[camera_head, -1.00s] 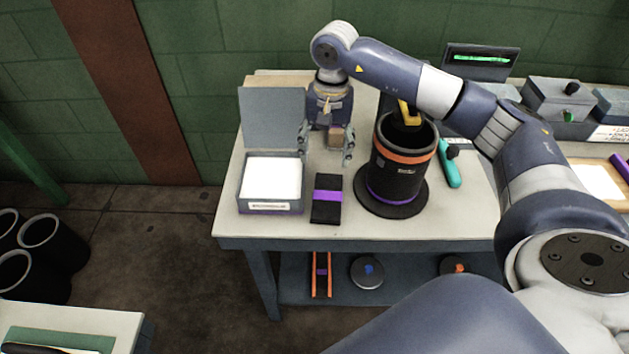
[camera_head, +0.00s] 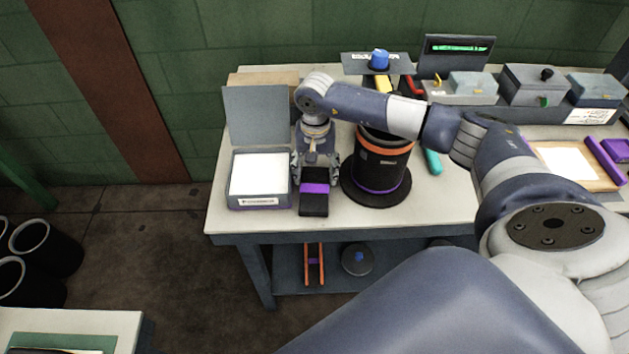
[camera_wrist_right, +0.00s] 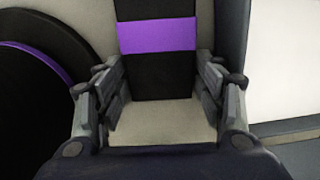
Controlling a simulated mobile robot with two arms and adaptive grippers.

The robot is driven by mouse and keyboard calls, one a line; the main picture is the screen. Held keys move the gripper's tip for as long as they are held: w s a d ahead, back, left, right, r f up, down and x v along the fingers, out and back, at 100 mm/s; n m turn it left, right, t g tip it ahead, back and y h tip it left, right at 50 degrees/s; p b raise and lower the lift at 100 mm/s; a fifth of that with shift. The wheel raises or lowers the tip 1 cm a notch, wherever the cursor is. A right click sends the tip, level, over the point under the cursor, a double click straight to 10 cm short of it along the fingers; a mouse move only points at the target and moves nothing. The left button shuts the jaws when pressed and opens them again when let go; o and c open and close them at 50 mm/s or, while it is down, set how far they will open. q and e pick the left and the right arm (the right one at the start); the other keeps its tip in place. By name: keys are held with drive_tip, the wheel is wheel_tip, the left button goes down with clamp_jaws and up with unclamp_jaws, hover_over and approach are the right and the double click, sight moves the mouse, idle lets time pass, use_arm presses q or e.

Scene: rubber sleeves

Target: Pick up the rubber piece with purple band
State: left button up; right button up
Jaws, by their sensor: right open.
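The rubber piece with purple band is a flat black rectangle (camera_head: 314,206) with a purple stripe across it. It lies on the table between the white-filled box and the black cylinder. In the right wrist view the piece (camera_wrist_right: 158,73) stretches away from between the fingers, its near end lying between them. My right gripper (camera_head: 315,178) is open, low at the far end of the piece, with one finger on each side. In the right wrist view the gripper (camera_wrist_right: 162,95) shows a gap on both sides of the piece. My left gripper does not show.
A grey box with a raised lid (camera_head: 259,205) stands close on the left. A black cylinder with an orange band (camera_head: 380,163) stands on a round base close on the right. The table's front edge (camera_head: 350,228) lies just nearer than the piece.

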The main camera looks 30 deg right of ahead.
drive_tip(key=c, duration=0.8)
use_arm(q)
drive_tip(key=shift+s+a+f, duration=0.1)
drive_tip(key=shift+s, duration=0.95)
use_arm(e)
drive_tip(key=shift+c, duration=0.2)
drive_tip(key=shift+r, duration=0.1)
